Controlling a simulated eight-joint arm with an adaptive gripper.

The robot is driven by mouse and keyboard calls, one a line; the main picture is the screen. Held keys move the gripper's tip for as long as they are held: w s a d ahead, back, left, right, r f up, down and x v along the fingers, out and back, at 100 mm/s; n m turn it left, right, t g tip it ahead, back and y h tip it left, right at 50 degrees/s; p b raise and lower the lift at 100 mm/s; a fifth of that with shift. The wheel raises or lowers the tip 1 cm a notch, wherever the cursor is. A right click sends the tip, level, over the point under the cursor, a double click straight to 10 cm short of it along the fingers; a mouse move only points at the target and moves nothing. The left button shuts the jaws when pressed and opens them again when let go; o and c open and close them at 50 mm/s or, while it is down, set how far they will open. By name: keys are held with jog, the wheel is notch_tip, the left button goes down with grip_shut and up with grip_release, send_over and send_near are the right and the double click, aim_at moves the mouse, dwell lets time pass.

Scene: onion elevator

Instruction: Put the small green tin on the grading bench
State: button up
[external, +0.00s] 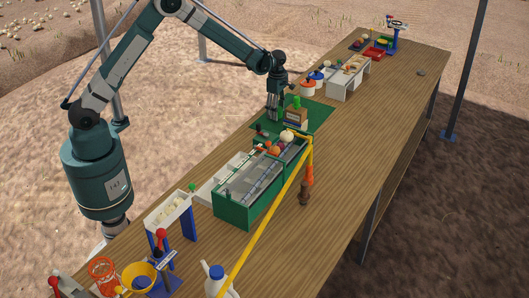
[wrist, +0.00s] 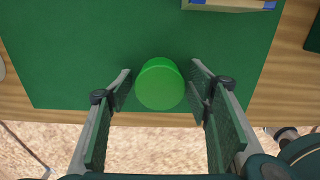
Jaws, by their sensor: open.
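The small green tin (wrist: 160,84) stands on a dark green mat (wrist: 60,50), near the mat's edge, in the wrist view. My gripper (wrist: 160,72) is open, with one finger on each side of the tin and a gap visible beside it. In the external view my gripper (external: 273,112) points down over the mat (external: 317,113); the tin cannot be made out clearly there. A low grey-white bench (external: 345,86) with small items on top stands farther along the table; I cannot tell for certain whether it is the grading bench.
A box (external: 296,117) with a green item on top stands on the mat, right of my gripper. The green elevator trough (external: 234,207) and its yellow bar (external: 270,227) are nearer the camera. The table's right side is mostly clear.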

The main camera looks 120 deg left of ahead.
jog(key=shift+r, duration=0.1)
notch_tip(320, 180, up, 12)
jog(key=p, duration=0.1)
dwell(0.6)
dwell(0.5)
jog(key=shift+d, duration=0.1)
dwell(0.3)
